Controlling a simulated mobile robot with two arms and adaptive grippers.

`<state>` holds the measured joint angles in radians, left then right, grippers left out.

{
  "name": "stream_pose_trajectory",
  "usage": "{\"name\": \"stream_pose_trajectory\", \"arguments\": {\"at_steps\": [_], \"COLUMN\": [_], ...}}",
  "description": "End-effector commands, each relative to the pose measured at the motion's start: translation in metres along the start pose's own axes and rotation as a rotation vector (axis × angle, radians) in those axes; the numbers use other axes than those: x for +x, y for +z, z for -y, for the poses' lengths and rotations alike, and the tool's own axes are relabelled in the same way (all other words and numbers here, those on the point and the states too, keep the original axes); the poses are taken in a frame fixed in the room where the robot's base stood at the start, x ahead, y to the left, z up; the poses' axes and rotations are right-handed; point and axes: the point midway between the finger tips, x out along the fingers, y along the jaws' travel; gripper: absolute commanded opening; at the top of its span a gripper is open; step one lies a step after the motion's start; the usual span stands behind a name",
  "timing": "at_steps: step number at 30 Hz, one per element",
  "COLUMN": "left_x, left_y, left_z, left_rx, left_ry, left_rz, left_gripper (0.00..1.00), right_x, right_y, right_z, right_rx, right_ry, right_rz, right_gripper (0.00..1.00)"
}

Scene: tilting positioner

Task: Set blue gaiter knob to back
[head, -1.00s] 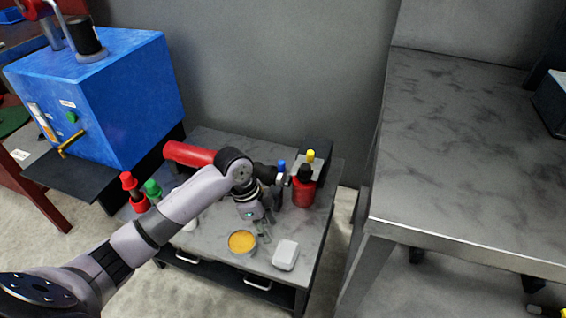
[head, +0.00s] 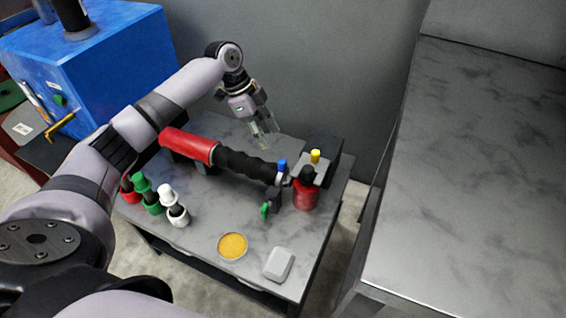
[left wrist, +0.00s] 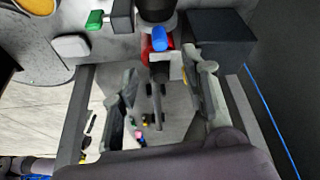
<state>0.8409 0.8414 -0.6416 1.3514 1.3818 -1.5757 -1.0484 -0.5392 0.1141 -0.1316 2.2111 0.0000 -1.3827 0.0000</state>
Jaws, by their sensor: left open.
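The blue knob (head: 282,165) stands at the right end of a black ribbed gaiter sleeve (head: 245,165) that runs from a red cylinder (head: 188,144). It seems upright; its exact tilt is hard to tell. A blue cylinder, likely this knob, also shows in the left wrist view (left wrist: 159,45), beyond the fingers. My left gripper (head: 265,132) is open and empty, above the far side of the small table, behind the sleeve and apart from the knob. Its spread fingers show in the left wrist view (left wrist: 165,95). My right gripper is out of view.
A yellow knob (head: 315,156) and a red pot with a black top (head: 306,195) stand close right of the blue knob. Green (head: 141,183), white (head: 167,191) and red knobs stand at the left. A yellow-filled dish (head: 232,246) and grey box (head: 279,263) lie in front.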

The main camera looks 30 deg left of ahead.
Motion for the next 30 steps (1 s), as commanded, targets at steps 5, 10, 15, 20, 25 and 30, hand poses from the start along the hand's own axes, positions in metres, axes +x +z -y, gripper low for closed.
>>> {"name": "stream_pose_trajectory", "arguments": {"at_steps": [5, 10, 15, 20, 25, 30], "left_x": [0.044, 0.08, 0.105, 0.117, 0.12, 0.12], "left_y": [0.001, 0.0, 0.0, 0.0, 0.0, 0.0], "left_z": [-0.001, -0.001, -0.001, 0.0, 0.0, 0.0], "left_rx": [0.0, -0.001, -0.001, 0.0, 0.0, 0.0], "left_ry": [0.003, 0.003, 0.001, 0.0, 0.0, 0.0], "left_rz": [0.0, -0.001, 0.0, 0.0, 0.0, 0.0], "left_gripper": [0.41, 0.41, 0.41, 0.41, 0.41, 0.41], "right_x": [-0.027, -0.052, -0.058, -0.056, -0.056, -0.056], "right_y": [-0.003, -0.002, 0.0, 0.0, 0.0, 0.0], "right_z": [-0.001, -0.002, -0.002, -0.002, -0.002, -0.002], "right_rx": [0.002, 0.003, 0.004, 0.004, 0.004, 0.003], "right_ry": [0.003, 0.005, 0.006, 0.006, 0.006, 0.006], "right_rz": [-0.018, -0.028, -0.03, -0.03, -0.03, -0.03], "right_gripper": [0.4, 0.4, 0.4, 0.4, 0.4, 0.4]}}
